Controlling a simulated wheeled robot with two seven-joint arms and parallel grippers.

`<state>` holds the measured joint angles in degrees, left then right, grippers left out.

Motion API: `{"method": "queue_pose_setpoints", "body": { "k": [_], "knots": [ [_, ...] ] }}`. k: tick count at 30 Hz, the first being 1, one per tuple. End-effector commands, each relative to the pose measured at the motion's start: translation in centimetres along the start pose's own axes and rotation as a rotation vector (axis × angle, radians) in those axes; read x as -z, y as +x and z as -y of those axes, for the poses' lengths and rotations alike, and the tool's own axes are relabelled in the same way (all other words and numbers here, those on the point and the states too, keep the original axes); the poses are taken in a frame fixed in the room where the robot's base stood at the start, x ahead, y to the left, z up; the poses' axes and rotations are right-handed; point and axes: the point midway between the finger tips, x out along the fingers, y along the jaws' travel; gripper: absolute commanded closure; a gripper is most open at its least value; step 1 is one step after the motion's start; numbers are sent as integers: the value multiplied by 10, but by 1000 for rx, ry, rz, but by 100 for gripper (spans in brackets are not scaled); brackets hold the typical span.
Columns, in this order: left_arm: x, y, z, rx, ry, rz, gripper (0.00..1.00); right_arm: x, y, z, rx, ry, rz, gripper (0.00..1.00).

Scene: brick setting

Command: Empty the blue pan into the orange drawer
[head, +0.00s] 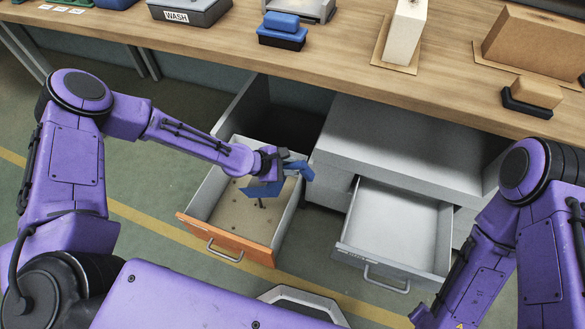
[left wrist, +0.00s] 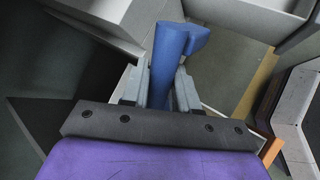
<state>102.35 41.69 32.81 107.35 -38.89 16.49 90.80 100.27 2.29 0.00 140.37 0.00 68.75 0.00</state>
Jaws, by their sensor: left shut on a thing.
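The blue pan (head: 262,189) hangs tilted over the open orange drawer (head: 220,238). My left gripper (head: 278,160) is shut on it; in the left wrist view the blue handle (left wrist: 163,60) stands between the two grey fingers. The pan's inside is hidden in both views. Several small dark pieces lie on the drawer's tan floor (head: 228,210), some right below the pan. I cannot tell whether any piece is still in the pan. My right arm shows at the lower right, but its gripper is out of the picture.
A grey drawer (head: 398,232) stands open and empty to the right, beside a grey cabinet top (head: 395,135).

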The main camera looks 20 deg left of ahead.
Motion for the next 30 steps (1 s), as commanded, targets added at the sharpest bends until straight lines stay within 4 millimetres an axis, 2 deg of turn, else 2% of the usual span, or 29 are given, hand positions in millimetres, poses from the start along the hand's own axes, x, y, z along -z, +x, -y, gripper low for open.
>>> {"method": "queue_pose_setpoints", "body": {
  "k": [30],
  "knots": [
    [10,-16,-11,-1,-52,75,100,-12,30,3,0,0,0,100]
  ]
}}
